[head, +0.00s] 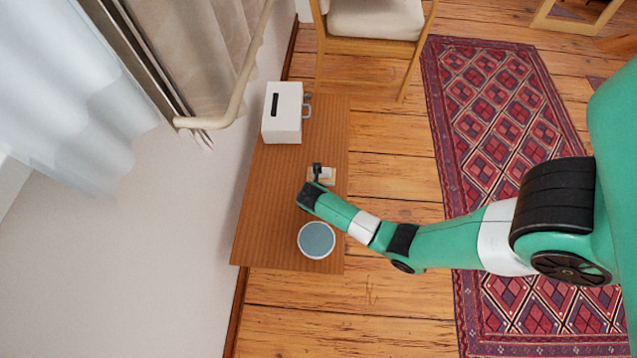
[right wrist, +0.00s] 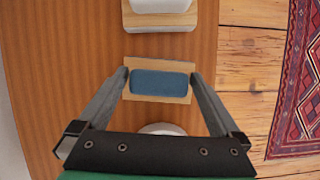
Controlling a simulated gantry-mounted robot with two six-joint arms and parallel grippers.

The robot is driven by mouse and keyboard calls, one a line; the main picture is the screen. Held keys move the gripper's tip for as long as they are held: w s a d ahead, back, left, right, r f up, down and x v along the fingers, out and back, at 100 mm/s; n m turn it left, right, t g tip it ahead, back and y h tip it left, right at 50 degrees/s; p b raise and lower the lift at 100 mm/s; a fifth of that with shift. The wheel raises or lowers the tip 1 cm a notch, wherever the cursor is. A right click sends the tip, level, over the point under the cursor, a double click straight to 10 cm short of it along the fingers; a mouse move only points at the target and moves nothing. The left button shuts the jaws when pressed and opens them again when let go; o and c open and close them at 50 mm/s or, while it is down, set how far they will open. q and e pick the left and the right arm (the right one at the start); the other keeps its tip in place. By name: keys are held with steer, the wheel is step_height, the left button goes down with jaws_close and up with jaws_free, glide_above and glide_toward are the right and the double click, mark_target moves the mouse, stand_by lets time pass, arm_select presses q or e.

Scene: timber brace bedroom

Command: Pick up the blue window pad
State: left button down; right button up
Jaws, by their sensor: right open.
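The blue window pad (right wrist: 160,84) is a dark blue rounded rectangle lying on a thin light-wood board (right wrist: 160,61) in the right wrist view. My right gripper (right wrist: 160,76) is open, with one finger at each short end of the pad. The fingertips are very close to the pad's ends; I cannot tell whether they touch. In the head view my right gripper (head: 317,172) reaches in over the brown table, and I cannot make out the blue pad there. My left gripper is not in view.
The brown wooden table (head: 270,210) holds a white slotted box (head: 285,114) at the back and a round white-rimmed bowl (head: 316,240) in front. A white item on a wooden block (right wrist: 158,25) lies just beyond the pad. A handrail (head: 240,85) runs at the left.

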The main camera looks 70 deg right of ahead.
steer(key=c, duration=1.2)
step_height(320, 180, up, 4)
steer(key=p, duration=0.4)
steer(key=shift+r, duration=0.1)
steer(key=s+a+r+p, duration=0.2)
steer(key=a+r, duration=0.1)
steer(key=a, duration=0.1)
steer(key=s+a+r+p, duration=0.2)
steer(key=a+r+p, duration=0.1)
steer(key=a, duration=0.1)
steer(key=s+a+r+p, duration=0.2)
steer(key=a+r+p, duration=0.1)
steer(key=a, duration=0.1)
steer(key=shift+s+a, duration=0.1)
steer(key=shift+s, duration=0.2)
